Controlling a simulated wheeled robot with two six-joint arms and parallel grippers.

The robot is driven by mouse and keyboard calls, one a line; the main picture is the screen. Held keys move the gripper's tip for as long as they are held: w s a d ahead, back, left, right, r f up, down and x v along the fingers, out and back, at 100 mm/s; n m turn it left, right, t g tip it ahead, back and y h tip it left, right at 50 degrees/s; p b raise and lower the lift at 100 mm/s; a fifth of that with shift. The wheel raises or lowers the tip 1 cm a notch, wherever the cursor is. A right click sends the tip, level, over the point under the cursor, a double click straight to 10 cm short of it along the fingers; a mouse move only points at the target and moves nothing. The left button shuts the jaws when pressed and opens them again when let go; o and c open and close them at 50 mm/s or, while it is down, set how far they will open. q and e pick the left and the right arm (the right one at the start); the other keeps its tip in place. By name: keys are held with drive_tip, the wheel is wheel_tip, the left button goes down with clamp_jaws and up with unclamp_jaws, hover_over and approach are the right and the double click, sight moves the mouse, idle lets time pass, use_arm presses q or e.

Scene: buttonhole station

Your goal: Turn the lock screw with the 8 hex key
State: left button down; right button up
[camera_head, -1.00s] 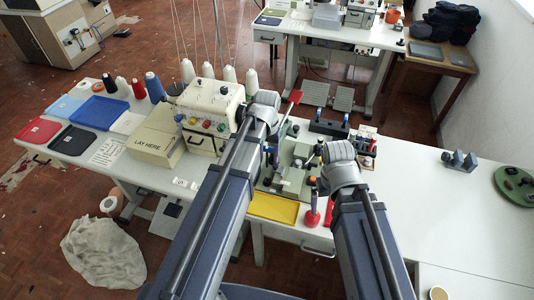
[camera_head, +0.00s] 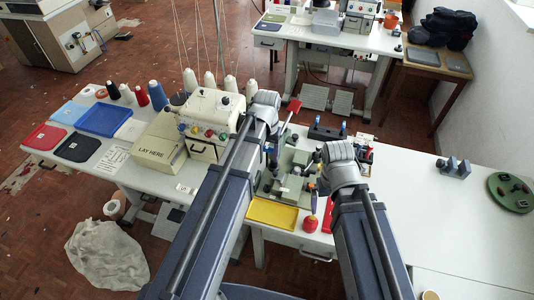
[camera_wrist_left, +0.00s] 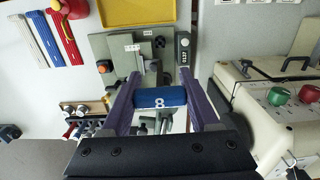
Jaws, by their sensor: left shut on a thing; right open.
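My left gripper (camera_wrist_left: 162,88) is shut on the blue handle of the 8 hex key (camera_wrist_left: 159,99) in the left wrist view, with the white 8 showing. The handle lies across between the two purple fingers. The key's tip and the lock screw cannot be made out. The green-grey fixture (camera_wrist_left: 115,55) lies beyond the fingers, and it also shows between my arms in the head view (camera_head: 289,178). My right gripper (camera_head: 316,182) is open at the fixture's right side, mostly hidden by its own wrist.
A cream sewing machine (camera_head: 211,107) stands left of the fixture, near my left arm. The white table on the right (camera_head: 440,215) is mostly clear.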

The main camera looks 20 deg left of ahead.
use_arm(q)
drive_tip(key=shift+m, duration=0.5)
wheel_tip(320, 180, down, 8)
drive_tip(key=b, duration=0.8)
use_arm(e)
wheel_tip(320, 180, down, 8)
drive_tip(key=shift+s, duration=0.15)
use_arm(q)
drive_tip(key=shift+f, duration=0.2)
use_arm(e)
drive_tip(key=shift+f, duration=0.15)
use_arm(q)
drive_tip(key=shift+f+b, duration=2.4)
drive_tip(key=shift+b, duration=0.15)
use_arm(e)
drive_tip(key=shift+f, duration=2.4)
use_arm(q)
drive_tip(key=shift+f+b, duration=0.75)
use_arm(e)
drive_tip(key=shift+f, duration=0.75)
use_arm(q)
drive_tip(key=m, duration=0.3)
drive_tip(key=shift+m, duration=0.3)
